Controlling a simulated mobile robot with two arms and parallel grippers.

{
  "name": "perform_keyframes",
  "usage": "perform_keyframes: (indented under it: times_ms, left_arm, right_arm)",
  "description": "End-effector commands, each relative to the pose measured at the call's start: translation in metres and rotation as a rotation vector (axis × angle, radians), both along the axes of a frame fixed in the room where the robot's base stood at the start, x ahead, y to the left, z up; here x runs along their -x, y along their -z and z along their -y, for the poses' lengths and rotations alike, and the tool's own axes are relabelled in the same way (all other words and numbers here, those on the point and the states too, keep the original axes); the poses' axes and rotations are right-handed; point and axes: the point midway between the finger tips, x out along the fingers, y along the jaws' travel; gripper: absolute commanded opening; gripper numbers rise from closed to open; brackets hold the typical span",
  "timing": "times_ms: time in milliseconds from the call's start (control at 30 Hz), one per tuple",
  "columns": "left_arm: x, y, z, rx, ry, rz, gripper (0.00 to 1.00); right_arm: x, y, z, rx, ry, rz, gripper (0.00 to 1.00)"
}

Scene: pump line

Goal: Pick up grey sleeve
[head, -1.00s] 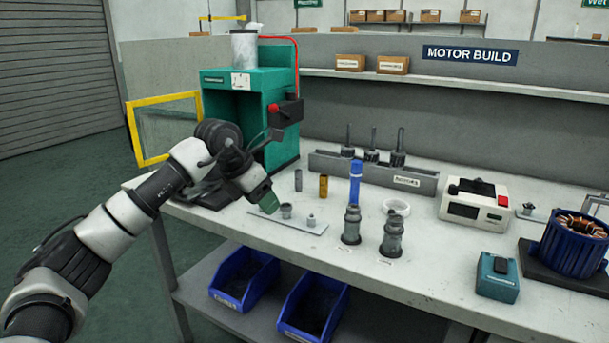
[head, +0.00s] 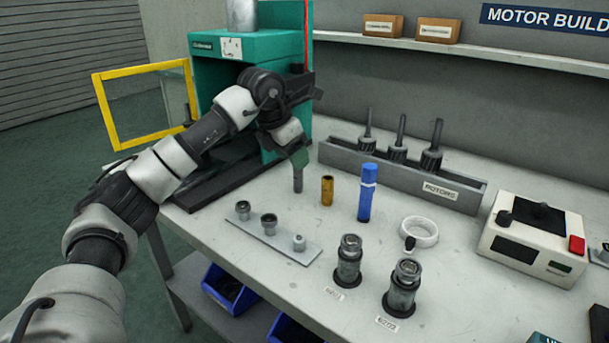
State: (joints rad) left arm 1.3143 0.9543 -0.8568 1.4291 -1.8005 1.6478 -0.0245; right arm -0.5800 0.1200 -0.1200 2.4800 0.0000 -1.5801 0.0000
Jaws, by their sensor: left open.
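The grey sleeve (head: 298,184) is a small dark grey cylinder standing upright on the bench, left of a brass sleeve (head: 327,191). My right gripper is not in view.
A blue marker-like cylinder (head: 367,195) stands right of the brass sleeve. A plate (head: 270,239) with small fittings lies in front. The green press (head: 222,80) and rotor rack (head: 390,176) stand behind. Two metal fittings stand at front, near a white ring (head: 419,232).

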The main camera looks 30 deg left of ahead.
Motion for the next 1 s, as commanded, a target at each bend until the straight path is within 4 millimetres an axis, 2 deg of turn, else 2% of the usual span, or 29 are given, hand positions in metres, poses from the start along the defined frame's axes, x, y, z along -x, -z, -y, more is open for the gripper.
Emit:
perform_keyframes:
  times_ms: [33,167,500,733,1000]
  left_arm:
    - [-0.002,0.008,0.001,0.0,0.0,-0.003,0.54]
    - [-0.005,0.017,0.002,0.0,0.0,-0.001,0.54]
    - [-0.019,0.06,0.005,0.001,0.001,0.0,0.54]
    - [-0.02,0.06,0.006,0.0,0.001,0.001,0.54]
    - [-0.02,0.06,0.006,0.0,0.001,0.001,0.14]
  right_arm:
    - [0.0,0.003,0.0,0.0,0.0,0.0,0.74]
    - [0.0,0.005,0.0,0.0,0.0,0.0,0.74]
    - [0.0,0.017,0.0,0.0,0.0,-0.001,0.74]
    - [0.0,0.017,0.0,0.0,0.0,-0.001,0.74]
    - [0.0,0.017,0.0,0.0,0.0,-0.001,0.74]
